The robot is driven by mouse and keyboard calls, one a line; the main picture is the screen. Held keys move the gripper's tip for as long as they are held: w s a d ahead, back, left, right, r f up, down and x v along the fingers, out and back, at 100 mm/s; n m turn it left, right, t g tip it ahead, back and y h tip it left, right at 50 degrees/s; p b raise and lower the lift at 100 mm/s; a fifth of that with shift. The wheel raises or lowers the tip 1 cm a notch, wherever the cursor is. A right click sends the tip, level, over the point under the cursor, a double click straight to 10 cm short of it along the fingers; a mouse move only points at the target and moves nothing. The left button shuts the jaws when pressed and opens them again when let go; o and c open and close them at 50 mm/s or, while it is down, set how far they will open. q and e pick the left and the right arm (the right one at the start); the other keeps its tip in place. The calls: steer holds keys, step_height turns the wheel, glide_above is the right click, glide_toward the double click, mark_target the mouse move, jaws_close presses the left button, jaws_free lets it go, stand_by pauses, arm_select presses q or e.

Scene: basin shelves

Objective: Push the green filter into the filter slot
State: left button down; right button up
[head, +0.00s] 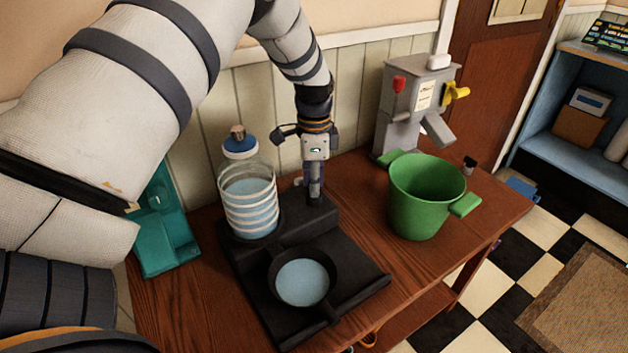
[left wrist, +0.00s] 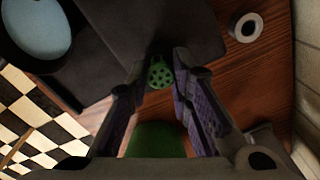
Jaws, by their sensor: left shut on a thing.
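The green filter (left wrist: 160,73), a small round disc with holes, shows between the fingertips of my left gripper (left wrist: 160,80) in the left wrist view. The gripper is shut on it. The filter is at the edge of the black machine (left wrist: 125,38); I cannot tell whether it touches it or is partly in the slot. In the head view my left gripper (head: 315,192) points down beside the back right of the black machine (head: 348,288), and the filter is hidden. The slot cannot be made out. My right gripper is not in view.
A striped water jar (head: 250,212) with a blue lid stands on the machine, with a dark pan of water (head: 302,282) in front. A green bucket (head: 422,205) stands to the right, before a grey dispenser (head: 400,125). A teal object (head: 160,230) is left. Wooden table (head: 190,315) shows between.

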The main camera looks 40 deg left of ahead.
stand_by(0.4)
arm_select(q)
steer(key=c, duration=1.4)
jaws_free()
steer(key=shift+o, duration=0.2)
steer(key=shift+r, duration=0.1)
step_height(320, 180, up, 12)
